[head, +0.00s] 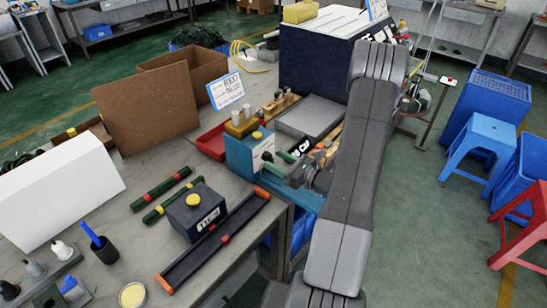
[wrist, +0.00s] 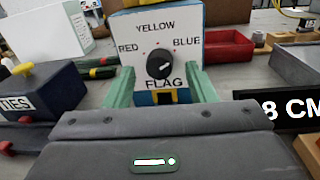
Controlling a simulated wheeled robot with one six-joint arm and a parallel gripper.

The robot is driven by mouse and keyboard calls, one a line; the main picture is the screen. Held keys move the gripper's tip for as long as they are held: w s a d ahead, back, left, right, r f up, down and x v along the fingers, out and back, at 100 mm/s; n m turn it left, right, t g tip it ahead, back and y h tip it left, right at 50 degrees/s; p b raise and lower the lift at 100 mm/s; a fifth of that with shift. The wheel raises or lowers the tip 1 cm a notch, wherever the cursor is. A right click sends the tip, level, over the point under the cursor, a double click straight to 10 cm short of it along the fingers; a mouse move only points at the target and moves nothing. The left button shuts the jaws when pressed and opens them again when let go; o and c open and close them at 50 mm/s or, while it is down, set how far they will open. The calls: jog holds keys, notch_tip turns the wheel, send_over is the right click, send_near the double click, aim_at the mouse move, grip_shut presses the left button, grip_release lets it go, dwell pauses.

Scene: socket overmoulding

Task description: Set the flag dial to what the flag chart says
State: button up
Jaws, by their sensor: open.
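The flag dial (wrist: 160,65) is a black round knob on the white front of a blue box (head: 238,158). RED is printed left of it, YELLOW above, BLUE right and FLAG below. A white mark on the knob slants from lower left to upper right; which end points is unclear. My gripper (wrist: 163,82) is open, its green fingers on either side of the knob and apart from it. In the head view my gripper (head: 272,160) is in front of the box face. A white card with blue edges (head: 226,91) shows RED in large letters; its smaller lines are hard to read.
A dark box marked TIES (head: 196,211) with a yellow knob stands left of the blue box. A red tray (head: 213,142) lies behind it. A display reading 8 CM (wrist: 290,108) is right of my gripper. Cardboard (head: 146,108) stands at the back left.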

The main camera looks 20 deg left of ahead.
jog(key=shift+x, duration=1)
jog(key=c, duration=1)
